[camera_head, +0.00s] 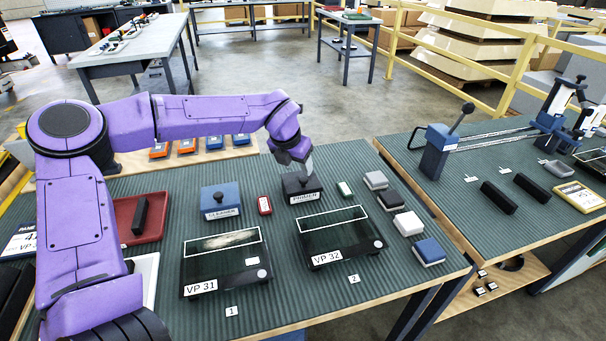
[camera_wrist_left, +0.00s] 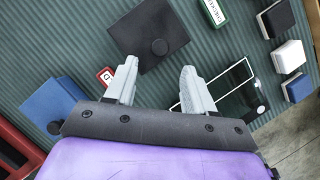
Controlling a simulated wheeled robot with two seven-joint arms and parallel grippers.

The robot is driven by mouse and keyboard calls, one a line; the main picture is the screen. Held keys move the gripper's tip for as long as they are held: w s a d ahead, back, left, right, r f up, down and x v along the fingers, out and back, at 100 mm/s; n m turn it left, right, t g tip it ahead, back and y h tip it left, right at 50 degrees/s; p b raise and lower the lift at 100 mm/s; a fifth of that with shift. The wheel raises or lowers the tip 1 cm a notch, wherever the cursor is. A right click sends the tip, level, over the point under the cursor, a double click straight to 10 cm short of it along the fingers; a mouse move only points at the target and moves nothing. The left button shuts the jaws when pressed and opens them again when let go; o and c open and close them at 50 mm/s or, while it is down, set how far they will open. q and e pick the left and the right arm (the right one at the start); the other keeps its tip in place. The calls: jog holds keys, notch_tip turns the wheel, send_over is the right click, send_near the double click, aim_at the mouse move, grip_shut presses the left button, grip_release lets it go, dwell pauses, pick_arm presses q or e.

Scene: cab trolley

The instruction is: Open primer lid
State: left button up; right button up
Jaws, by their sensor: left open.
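The dark box labelled PRIMER (camera_head: 303,196) stands behind the VP 32 panel. In the left wrist view the primer box (camera_wrist_left: 143,30) shows its flat dark lid, which looks closed, with a round black knob (camera_wrist_left: 160,47) on it. My left gripper (camera_head: 304,168) is above the primer box and hides part of its top. In the left wrist view the gripper (camera_wrist_left: 160,82) is open, with nothing between its pale fingers; the knob lies beyond the gap, apart from them. My right gripper is not in view.
A blue CLEANER box (camera_head: 220,201) stands to the left, with a small red box (camera_head: 265,205) between. Panels VP 31 (camera_head: 226,267) and VP 32 (camera_head: 340,240) lie in front. A small green-and-white box (camera_head: 345,189) and several blocks (camera_head: 408,224) lie to the right.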

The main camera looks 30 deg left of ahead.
aim_at(304, 179)
pick_arm(q)
jog(key=x, duration=0.6)
jog(key=shift+w+r, duration=0.1)
jog(key=shift+w, duration=0.1)
jog(key=shift+f, duration=0.35)
